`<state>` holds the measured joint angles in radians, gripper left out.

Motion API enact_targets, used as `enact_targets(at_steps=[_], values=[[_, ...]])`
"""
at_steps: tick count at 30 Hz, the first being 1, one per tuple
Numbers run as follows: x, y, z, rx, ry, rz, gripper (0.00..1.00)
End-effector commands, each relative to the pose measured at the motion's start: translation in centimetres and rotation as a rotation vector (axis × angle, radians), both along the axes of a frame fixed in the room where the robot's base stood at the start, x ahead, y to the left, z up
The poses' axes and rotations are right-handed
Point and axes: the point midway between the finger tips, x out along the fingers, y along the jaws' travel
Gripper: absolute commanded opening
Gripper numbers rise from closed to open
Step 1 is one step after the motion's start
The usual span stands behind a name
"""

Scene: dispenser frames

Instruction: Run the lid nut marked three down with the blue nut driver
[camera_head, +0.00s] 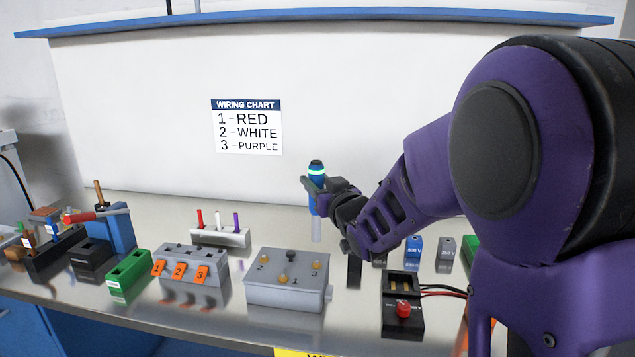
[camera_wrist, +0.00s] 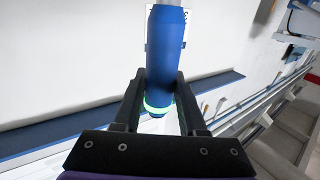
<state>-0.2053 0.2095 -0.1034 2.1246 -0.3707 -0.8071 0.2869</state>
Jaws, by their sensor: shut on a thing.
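My gripper (camera_head: 318,187) is shut on the blue nut driver (camera_head: 316,172), holding it upright in the air with its pale shaft pointing down. The driver has a glowing green ring; its blue handle (camera_wrist: 165,50) also shows between the fingers in the wrist view. The grey box with the lid (camera_head: 290,263) stands on the bench below the driver and slightly left. Its lid bears brass nuts and the marks 1, 2 and 3. The nut marked three (camera_head: 314,278) is at the lid's right side. The driver's tip is above and behind the box, apart from it.
Left of the box stand a grey block with orange numbered tags (camera_head: 190,272), a green block (camera_head: 129,276) and a holder with red, white and purple pins (camera_head: 220,237). A wiring chart (camera_head: 246,127) hangs behind.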

Motion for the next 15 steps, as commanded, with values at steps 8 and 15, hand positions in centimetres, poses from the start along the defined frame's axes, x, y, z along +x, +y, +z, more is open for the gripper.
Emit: enact_targets(at_steps=[8,15], values=[[0.0,0.0,-0.1,0.0,-0.005,-0.001,0.0],[0.0,-0.1,-2.2,0.0,-0.002,-0.002,0.0]])
